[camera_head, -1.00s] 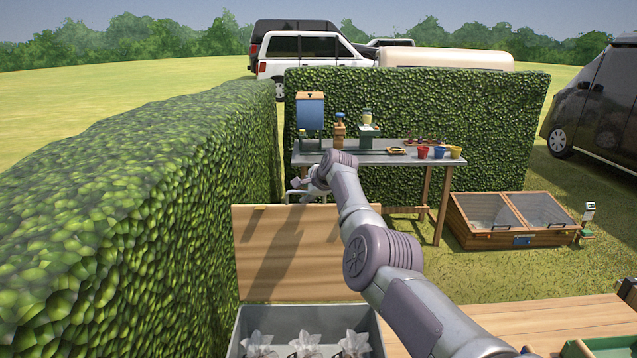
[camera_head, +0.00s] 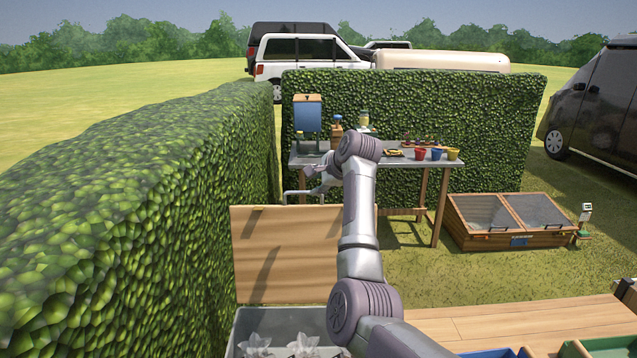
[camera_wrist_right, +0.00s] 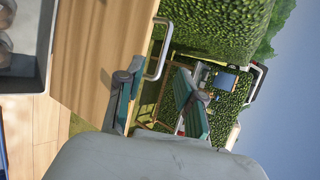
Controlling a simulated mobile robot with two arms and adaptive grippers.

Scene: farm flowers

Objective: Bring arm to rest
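My right arm reaches up the middle of the head view, with its elbow raised. My right gripper (camera_head: 318,180) is at its far end, above the upright wooden lid (camera_head: 285,258) and in front of the work table. My left gripper is not in view.
A grey bin (camera_head: 238,338) with clear wrapped things stands below the lid, partly hidden by my arm. A work table (camera_head: 398,160) with pots stands behind. A hedge (camera_head: 130,200) borders the left. A cold frame (camera_head: 510,238) stands right, with open grass before it.

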